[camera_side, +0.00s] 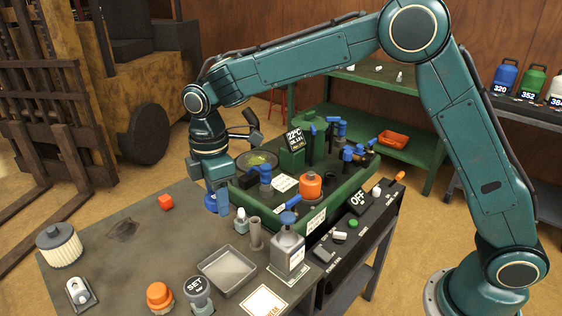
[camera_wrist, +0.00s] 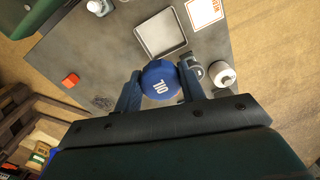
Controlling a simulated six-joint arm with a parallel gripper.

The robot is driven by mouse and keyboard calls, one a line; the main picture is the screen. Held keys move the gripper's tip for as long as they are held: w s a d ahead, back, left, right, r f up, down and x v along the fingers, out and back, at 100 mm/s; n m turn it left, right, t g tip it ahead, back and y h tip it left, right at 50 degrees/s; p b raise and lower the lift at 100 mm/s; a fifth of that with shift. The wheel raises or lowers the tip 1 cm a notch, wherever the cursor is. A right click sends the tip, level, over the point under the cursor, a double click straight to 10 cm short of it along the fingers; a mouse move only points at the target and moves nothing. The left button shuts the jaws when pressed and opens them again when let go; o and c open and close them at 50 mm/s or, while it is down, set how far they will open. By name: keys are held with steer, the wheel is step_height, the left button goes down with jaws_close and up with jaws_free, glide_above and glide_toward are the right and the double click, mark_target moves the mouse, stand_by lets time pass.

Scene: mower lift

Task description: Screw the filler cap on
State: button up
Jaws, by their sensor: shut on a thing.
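My gripper (camera_side: 217,203) is over the dark bench, left of the green-sided machine bed (camera_side: 313,217). It points down and is clear of the bench top. In the wrist view, my gripper (camera_wrist: 160,84) is shut on a round blue cap (camera_wrist: 161,81) marked OIL, with one finger on each side. The cap (camera_side: 211,203) shows only partly in the side view, between the fingers. I cannot tell which opening is the filler neck.
Bare bench lies around the red cube.

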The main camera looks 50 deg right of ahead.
steer(key=w+d+f+m, duration=0.2)
steer(key=d, duration=0.9)
steer(key=w+d+f+m, duration=0.1)
steer(key=w+d, duration=0.1)
steer(key=d, duration=0.9)
steer(key=s+d+f+m, duration=0.1)
steer(key=s+d, duration=0.1)
steer(key=d, duration=0.7)
steer(key=s+d+f+m, duration=0.1)
steer(key=s+d+m, duration=0.1)
steer(key=d, duration=0.8)
steer(key=shift+s+f, duration=0.4)
steer(key=shift+s, duration=0.15)
steer(key=shift+f, duration=0.25)
steer(key=shift+f, duration=2.4)
steer(key=shift+f, duration=0.35)
steer(key=shift+f, duration=0.25)
